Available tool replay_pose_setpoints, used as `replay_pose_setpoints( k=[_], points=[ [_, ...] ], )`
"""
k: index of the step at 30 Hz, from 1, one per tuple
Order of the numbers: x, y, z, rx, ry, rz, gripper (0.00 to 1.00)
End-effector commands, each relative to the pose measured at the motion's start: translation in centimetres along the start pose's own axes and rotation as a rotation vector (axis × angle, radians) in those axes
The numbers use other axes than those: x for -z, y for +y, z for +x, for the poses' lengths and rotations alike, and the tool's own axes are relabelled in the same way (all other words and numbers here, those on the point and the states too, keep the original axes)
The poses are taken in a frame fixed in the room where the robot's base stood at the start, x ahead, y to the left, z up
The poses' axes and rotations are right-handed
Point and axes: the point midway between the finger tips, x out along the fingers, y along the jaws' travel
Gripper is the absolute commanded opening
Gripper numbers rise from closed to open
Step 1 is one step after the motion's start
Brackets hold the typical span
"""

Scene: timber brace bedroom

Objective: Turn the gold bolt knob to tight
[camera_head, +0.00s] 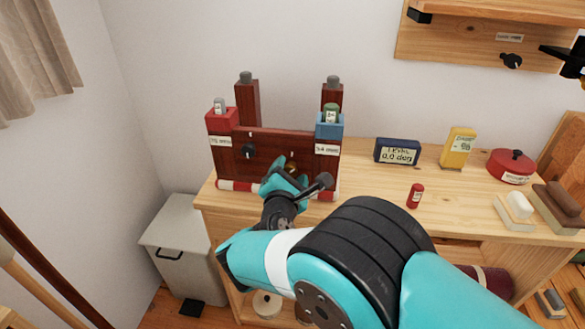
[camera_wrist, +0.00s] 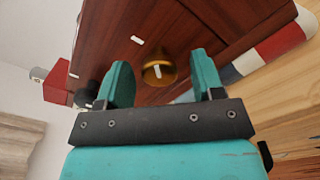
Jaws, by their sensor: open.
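The gold bolt knob (camera_wrist: 158,72) is on the front of a dark red-brown wooden brace (camera_head: 262,141). A pale pointer mark shows on the knob, and a white mark is on the wood just beyond it. In the wrist view my gripper (camera_wrist: 160,75) is open, with one teal finger on each side of the knob and a visible gap on both sides. In the head view the knob (camera_head: 291,168) is partly hidden behind my gripper (camera_head: 288,170). A black knob (camera_head: 248,151) is on the brace to the left.
The brace stands on a wooden bench (camera_head: 365,185) behind a red-and-white bar (camera_head: 240,186). A red box (camera_head: 221,122) and blue box (camera_head: 329,128) flank it. A digital level (camera_head: 397,151), yellow box (camera_head: 457,148) and small red bottle (camera_head: 414,196) stand to the right.

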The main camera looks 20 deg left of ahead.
Motion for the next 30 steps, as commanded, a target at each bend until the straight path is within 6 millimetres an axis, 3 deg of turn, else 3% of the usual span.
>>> replay_pose_setpoints(
  k=[12, 13, 19, 30],
  points=[
    [-0.02, 0.01, 1.11, -0.001, 0.000, -0.001, 0.61],
    [-0.02, 0.01, 1.10, -0.001, 0.000, -0.001, 0.59],
    [-0.02, 0.02, 1.08, -0.001, 0.000, -0.001, 0.13],
    [0.09, -0.07, 1.07, -0.001, 0.000, 0.046, 0.12]
  ],
)
